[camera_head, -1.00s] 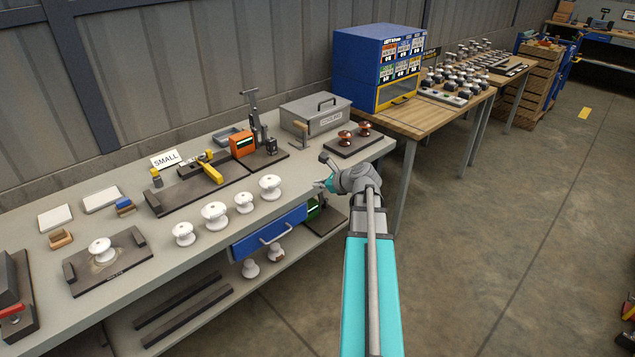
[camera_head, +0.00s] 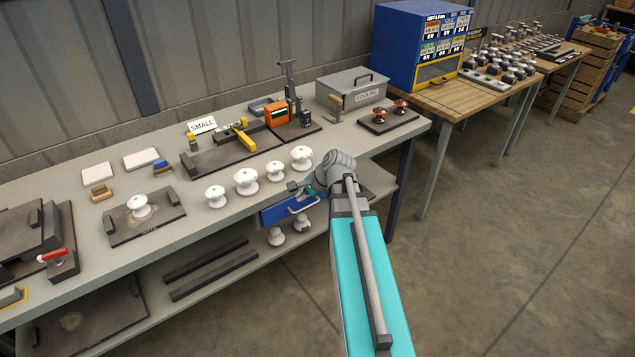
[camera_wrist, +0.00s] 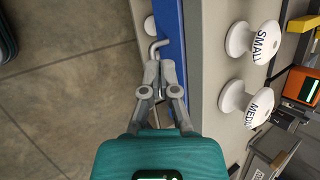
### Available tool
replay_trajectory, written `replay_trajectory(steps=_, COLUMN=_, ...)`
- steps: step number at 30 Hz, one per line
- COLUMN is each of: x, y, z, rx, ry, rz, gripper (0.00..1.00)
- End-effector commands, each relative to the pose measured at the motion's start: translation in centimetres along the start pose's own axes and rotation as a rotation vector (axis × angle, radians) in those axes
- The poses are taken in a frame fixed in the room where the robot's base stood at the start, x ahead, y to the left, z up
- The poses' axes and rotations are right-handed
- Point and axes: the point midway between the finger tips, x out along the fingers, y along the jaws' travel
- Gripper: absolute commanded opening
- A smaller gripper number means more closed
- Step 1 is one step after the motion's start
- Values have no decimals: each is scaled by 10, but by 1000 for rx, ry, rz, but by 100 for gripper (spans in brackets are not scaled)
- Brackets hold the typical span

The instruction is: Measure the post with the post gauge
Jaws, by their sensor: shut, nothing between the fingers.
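My gripper (camera_head: 294,187) is shut and empty at the bench front, by the blue drawer (camera_head: 271,214). In the wrist view its fingertips (camera_wrist: 161,68) are closed together beside the metal drawer handle (camera_wrist: 154,47); I cannot tell whether they touch. Several white spool-shaped posts stand on the bench, one (camera_head: 302,158) near the gripper. In the wrist view, posts read "SMALL" (camera_wrist: 264,42) and "MEDI…" (camera_wrist: 260,103). A yellow tool (camera_head: 241,136) lies on a dark plate, next to an orange device (camera_head: 277,116) and a tall upright stand (camera_head: 290,85). Which is the post gauge I cannot tell.
A "SMALL" card (camera_head: 202,125) stands behind the dark plate. A white post (camera_head: 139,206) sits on a dark plate at left. A grey "COOLING" box (camera_head: 351,92) and brown posts (camera_head: 401,106) are at the right end.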

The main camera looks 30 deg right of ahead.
Motion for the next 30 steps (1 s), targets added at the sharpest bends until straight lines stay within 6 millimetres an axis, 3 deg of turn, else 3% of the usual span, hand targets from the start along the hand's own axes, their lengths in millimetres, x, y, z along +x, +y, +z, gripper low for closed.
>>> replay_trajectory(steps=3, x=16, y=13, z=34, rx=-209, ry=-3, rz=98, gripper=0)
replay_trajectory(steps=15, x=44, y=62, z=118, rx=-902, ry=-53, rz=416, gripper=0)
replay_trajectory(steps=24, x=47, y=92, z=160, rx=-1322, ry=-124, rz=616, gripper=0)
replay_trajectory(steps=27, x=47, y=97, z=166, rx=-1399, ry=-140, rz=655, gripper=0)
replay_trajectory(steps=28, x=51, y=98, z=178, rx=-1418, ry=-145, rz=663, gripper=0)
replay_trajectory(steps=30, x=52, y=100, z=185, rx=-1447, ry=-153, rz=677, gripper=0)
